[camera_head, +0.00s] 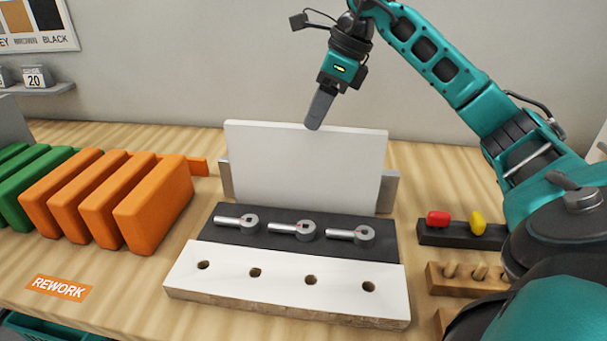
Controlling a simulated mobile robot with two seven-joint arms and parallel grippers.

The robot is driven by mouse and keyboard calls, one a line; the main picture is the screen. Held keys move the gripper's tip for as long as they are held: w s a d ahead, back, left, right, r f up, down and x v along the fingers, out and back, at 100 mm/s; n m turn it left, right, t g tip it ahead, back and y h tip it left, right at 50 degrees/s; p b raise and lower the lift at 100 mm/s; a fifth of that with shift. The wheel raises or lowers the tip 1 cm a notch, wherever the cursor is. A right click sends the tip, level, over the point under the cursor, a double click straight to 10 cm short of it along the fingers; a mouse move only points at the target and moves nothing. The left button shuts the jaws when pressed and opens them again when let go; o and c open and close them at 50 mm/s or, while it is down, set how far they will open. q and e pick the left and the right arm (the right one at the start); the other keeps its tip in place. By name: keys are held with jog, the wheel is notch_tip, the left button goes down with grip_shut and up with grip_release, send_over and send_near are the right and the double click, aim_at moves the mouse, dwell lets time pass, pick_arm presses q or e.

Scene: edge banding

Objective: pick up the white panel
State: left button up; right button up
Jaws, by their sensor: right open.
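The white panel (300,165) stands upright on its edge near the middle of the table. Grey metal supports (388,190) show at its two sides. My right gripper (317,113) hangs over the panel's top edge, a little right of its middle. Its fingers overlap in this view, and the tips appear close to the top edge. I cannot tell whether they touch it. The right gripper is open and holds nothing that I see. My left gripper is not in view.
In front of the panel, a dark strip (275,240) holds three metal tools, and a white board with holes (285,282) lies nearer. Orange blocks (155,205) and green blocks (35,185) stand at left.

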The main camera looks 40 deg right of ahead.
aim_at(304, 132)
jog(key=x, duration=0.5)
jog(key=shift+w+a+f, duration=0.2)
jog(key=shift+a, duration=0.1)
jog(key=shift+c, duration=0.2)
grip_shut()
jog(key=shift+r, duration=0.1)
dwell(0.9)
